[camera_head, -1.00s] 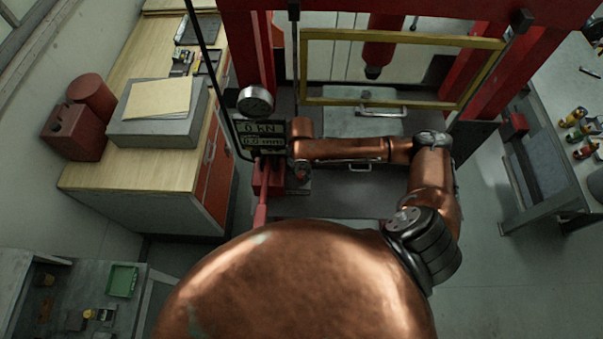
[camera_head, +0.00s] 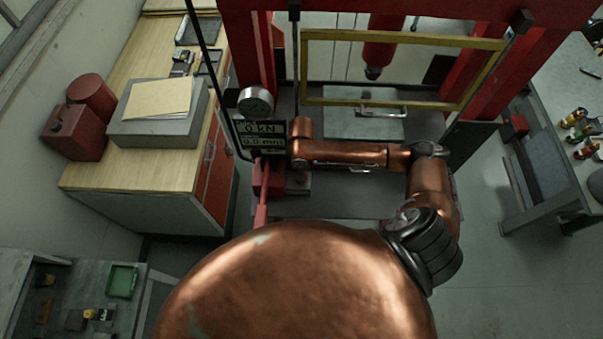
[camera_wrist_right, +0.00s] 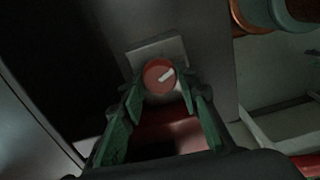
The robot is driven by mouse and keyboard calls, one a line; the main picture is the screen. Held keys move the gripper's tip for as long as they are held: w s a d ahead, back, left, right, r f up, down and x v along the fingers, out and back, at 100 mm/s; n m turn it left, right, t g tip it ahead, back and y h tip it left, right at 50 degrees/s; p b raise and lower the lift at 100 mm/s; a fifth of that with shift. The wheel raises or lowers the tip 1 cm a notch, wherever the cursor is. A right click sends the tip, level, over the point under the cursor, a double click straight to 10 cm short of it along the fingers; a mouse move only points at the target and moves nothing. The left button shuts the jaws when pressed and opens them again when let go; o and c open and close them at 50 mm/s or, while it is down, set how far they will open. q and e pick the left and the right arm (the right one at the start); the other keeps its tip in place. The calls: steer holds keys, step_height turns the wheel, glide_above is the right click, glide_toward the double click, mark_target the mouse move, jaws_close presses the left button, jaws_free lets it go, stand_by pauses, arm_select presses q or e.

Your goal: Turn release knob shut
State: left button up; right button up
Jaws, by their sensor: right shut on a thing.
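The release knob (camera_wrist_right: 154,72) shows in the right wrist view as a round red knob with a white pointer mark slanting up to the right. It sits in front of a small grey plate on a metal block. My right gripper (camera_wrist_right: 161,85) has its green fingers on either side of the knob and is shut on it. In the head view my right arm reaches across to the left, and its forearm hides the right gripper and the knob. My left gripper is in neither view.
A dark display (camera_head: 262,129) and a round gauge (camera_head: 256,101) stand beside my right wrist. A red pump lever (camera_head: 262,212) sticks out below them. The red press frame (camera_head: 400,12) and yellow guard frame (camera_head: 400,35) stand behind. A wooden-topped cabinet (camera_head: 85,180) is at left.

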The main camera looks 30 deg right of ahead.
steer(key=shift+m, duration=0.9)
steer(key=o, duration=1.1)
steer(key=shift+o, duration=0.2)
step_height(320, 180, up, 12)
